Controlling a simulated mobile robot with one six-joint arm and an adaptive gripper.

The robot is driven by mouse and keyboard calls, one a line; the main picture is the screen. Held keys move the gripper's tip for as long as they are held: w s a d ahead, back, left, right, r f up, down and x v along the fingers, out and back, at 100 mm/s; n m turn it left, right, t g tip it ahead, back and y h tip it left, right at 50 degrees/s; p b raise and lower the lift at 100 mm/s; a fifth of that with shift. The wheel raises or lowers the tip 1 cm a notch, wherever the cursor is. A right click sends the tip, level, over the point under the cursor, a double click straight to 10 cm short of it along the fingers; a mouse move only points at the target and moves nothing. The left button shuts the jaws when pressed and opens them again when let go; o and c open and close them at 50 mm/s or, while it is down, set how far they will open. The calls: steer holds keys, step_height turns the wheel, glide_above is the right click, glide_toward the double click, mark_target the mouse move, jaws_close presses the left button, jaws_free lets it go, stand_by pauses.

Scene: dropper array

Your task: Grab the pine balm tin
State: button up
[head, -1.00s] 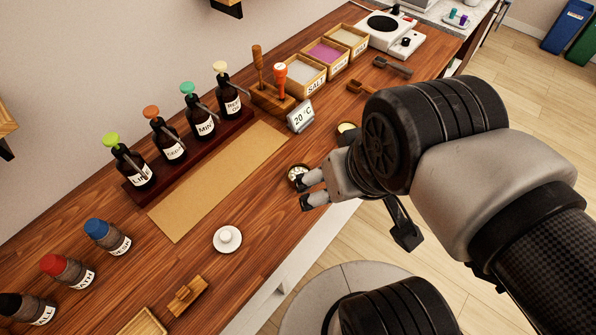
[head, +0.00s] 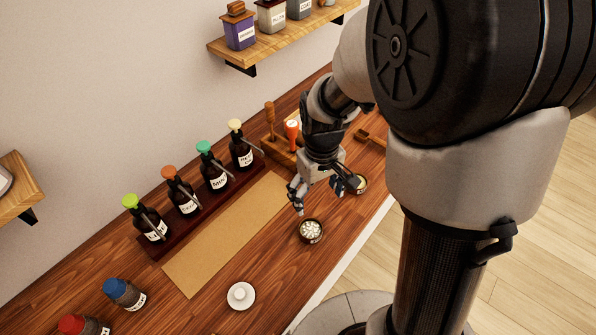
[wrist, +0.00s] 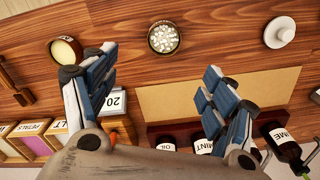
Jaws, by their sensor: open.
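My gripper (head: 317,193) is open and empty above the wooden counter, pointing down, with both fingers apart in the wrist view (wrist: 160,64). A small round tin with smooth pale yellow contents (head: 361,184) stands on the counter at the right, partly hidden by my gripper. It shows at the upper left of the wrist view (wrist: 65,50), beyond the left finger. A dark round tin of white pellets (head: 311,231) stands nearer the counter's front edge. It lies top middle in the wrist view (wrist: 165,38), beyond the gap between the fingers. I cannot read a pine balm label on either tin.
Pump bottles (head: 214,169) stand in a dark rack behind a tan mat (head: 225,240). A white dish with a knob (head: 240,296) sits to the left on the counter. A wall shelf with jars (head: 272,39) hangs above. Clear wood surrounds the pellet tin.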

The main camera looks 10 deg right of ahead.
steer(key=b, duration=0.3)
glide_above(310, 233)
steer(key=f, duration=0.7)
steer(key=d+f, duration=0.1)
steer(key=f, duration=0.3)
steer(key=shift+f, duration=0.35)
steer(key=shift+a+f+b, duration=0.25)
steer(key=shift+f+b, duration=0.35)
steer(key=shift+f, duration=0.75)
steer(key=shift+a+f+b, duration=0.2)
steer(key=shift+f+b, duration=0.35)
steer(key=shift+f, duration=0.75)
steer(key=shift+c, duration=0.2)
steer(key=c, duration=1.1)
